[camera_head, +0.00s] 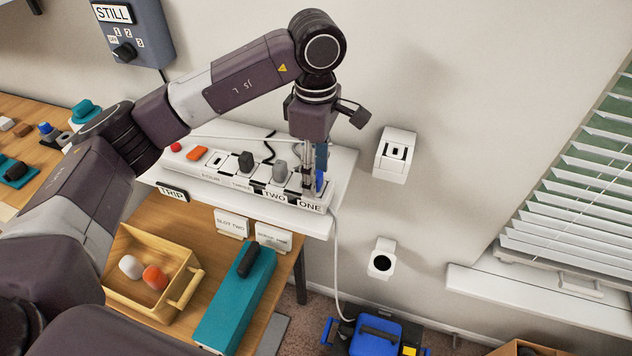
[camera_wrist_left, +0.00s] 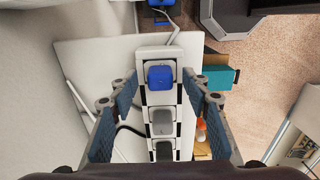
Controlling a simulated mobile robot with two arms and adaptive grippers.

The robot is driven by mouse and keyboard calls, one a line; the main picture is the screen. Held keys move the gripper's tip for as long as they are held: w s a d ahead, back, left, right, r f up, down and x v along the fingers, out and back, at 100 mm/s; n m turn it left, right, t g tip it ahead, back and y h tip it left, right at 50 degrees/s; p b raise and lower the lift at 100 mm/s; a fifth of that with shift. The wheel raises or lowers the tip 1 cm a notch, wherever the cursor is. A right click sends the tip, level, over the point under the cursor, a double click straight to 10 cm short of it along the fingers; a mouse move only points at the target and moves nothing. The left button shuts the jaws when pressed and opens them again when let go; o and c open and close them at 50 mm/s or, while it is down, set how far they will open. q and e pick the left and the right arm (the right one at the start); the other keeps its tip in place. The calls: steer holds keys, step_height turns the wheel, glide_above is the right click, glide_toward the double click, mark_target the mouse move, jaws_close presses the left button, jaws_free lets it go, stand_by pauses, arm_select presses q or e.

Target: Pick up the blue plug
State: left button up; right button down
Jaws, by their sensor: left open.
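The blue plug (camera_wrist_left: 160,77) sits in the end socket of a white power strip (camera_wrist_left: 155,52), at the slot labelled ONE. In the head view the blue plug (camera_head: 320,181) is mostly hidden behind my left gripper (camera_head: 314,190), which points down over that end of the strip. In the left wrist view my left gripper (camera_wrist_left: 160,105) is open, with one blue-padded finger on each side of the strip. The plug lies between and beyond the fingers; I cannot tell whether they touch it. My right gripper is not in view.
A grey plug (camera_head: 279,171) and a black plug (camera_head: 246,161) stand in neighbouring sockets. The strip lies on a white shelf (camera_head: 345,165) against the wall.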

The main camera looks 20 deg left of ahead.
arm_select(q)
steer(key=shift+f, duration=0.7)
jaws_close()
steer(key=shift+r, duration=0.2)
steer(key=shift+r, duration=0.25)
step_height(320, 180, up, 23)
steer(key=p, duration=0.3)
steer(key=shift+r, duration=0.15)
stand_by(0.4)
